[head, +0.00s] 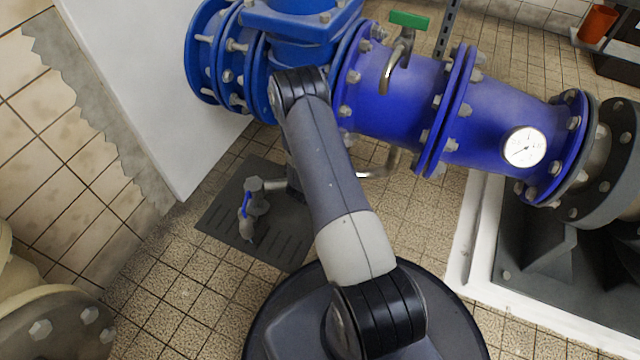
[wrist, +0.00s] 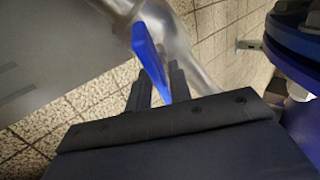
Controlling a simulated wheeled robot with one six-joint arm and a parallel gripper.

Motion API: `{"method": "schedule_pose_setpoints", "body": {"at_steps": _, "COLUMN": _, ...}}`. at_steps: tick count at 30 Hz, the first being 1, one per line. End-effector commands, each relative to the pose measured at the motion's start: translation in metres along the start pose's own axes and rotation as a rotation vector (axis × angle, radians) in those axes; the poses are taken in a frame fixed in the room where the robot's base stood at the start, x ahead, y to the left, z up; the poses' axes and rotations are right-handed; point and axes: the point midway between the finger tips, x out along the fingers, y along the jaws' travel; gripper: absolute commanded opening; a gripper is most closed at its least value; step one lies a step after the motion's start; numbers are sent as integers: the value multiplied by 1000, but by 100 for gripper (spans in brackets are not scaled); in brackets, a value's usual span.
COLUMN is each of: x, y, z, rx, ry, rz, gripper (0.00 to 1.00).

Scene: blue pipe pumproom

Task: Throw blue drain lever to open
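The blue drain lever (head: 246,204) sits on a small grey valve (head: 255,188) above the floor grate, left of my arm in the head view. In the wrist view the blue lever (wrist: 149,58) runs down from a shiny metal valve body (wrist: 178,40) toward the gap between my fingers. My gripper (wrist: 160,92) shows two dark fingers standing apart, with the lever's lower end between or just in front of them. I cannot tell whether either finger touches it. In the head view my gripper is mostly hidden behind my arm.
A dark slotted drain grate (head: 222,215) lies under the valve. Large blue flanged pipes (head: 400,95) cross above and right, with a green-handled valve (head: 409,20) and a round gauge (head: 524,147). A white panel (head: 165,90) stands at left. Tiled floor (head: 165,300) is clear at lower left.

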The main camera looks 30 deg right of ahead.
Motion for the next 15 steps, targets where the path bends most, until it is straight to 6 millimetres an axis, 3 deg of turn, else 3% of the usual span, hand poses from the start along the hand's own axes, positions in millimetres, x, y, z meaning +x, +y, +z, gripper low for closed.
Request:
{"method": "schedule_pose_setpoints", "body": {"at_steps": 3, "x": 0, "y": 0, "z": 0, "rx": 0, "ry": 0, "rz": 1, "gripper": 0}}
{"method": "schedule_pose_setpoints", "body": {"at_steps": 8, "x": 1, "y": 2, "z": 0, "rx": -25, "ry": 0, "rz": -8, "gripper": 0}}
{"method": "schedule_pose_setpoints", "body": {"at_steps": 15, "x": 2, "y": 4, "z": 0, "rx": -274, "ry": -1, "rz": -104, "gripper": 0}}
